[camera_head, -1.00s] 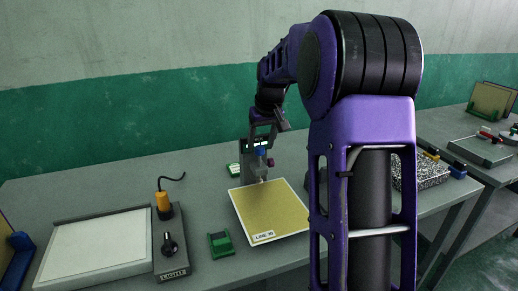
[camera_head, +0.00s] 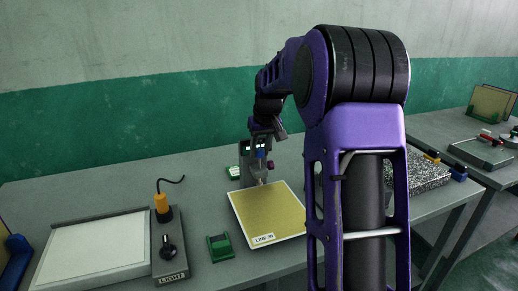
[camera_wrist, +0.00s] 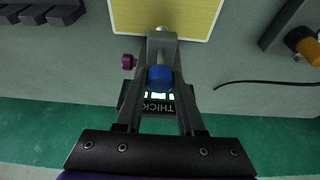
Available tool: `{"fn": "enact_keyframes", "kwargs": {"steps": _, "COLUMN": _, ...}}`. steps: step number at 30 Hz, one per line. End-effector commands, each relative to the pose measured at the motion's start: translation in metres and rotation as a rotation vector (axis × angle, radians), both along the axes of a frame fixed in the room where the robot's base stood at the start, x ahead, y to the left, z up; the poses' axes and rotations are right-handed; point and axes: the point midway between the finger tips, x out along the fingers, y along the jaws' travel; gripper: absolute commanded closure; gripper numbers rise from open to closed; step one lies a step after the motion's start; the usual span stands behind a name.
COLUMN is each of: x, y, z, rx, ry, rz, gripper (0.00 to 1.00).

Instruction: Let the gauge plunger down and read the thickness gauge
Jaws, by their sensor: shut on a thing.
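The thickness gauge (camera_head: 246,176) stands on the bench behind a yellow panel (camera_head: 270,215) labelled "LINE 3" plus an unclear last character. The panel's far edge reaches the gauge's foot. The blue plunger knob (camera_head: 261,153) also shows in the wrist view (camera_wrist: 159,77). My gripper (camera_wrist: 160,84) comes down from above with its fingers on both sides of the knob, shut on it. A magenta side knob (camera_wrist: 128,62) sticks out beside the gauge head. The gauge's lit display (camera_wrist: 158,95) is partly hidden by the knob and fingers; its reading cannot be made out.
A light box (camera_head: 95,248) with a switch unit (camera_head: 169,250) and an orange-capped cable lies at left. A green holder (camera_head: 220,247) stands left of the panel. A speckled block (camera_head: 425,170) lies at right, past my arm. The bench between is clear.

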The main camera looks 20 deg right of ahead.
Motion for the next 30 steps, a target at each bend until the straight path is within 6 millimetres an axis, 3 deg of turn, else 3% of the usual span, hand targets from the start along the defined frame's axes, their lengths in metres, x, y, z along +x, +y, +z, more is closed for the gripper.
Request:
{"fn": "enact_keyframes", "kwargs": {"steps": 11, "x": 0.000, "y": 0.000, "z": -0.002, "rx": 0.000, "ry": 0.000, "rz": 0.000, "gripper": 1.00}}
{"fn": "enact_keyframes", "kwargs": {"steps": 28, "x": 0.000, "y": 0.000, "z": -0.030, "rx": 0.000, "ry": 0.002, "rz": 0.000, "gripper": 1.00}}
{"fn": "enact_keyframes", "kwargs": {"steps": 29, "x": 0.000, "y": 0.000, "z": -0.030, "rx": 0.000, "ry": 0.001, "rz": 0.000, "gripper": 0.61}}
{"fn": "enact_keyframes", "kwargs": {"steps": 30, "x": 0.000, "y": 0.000, "z": -0.028, "rx": 0.000, "ry": 0.001, "rz": 0.000, "gripper": 0.54}}
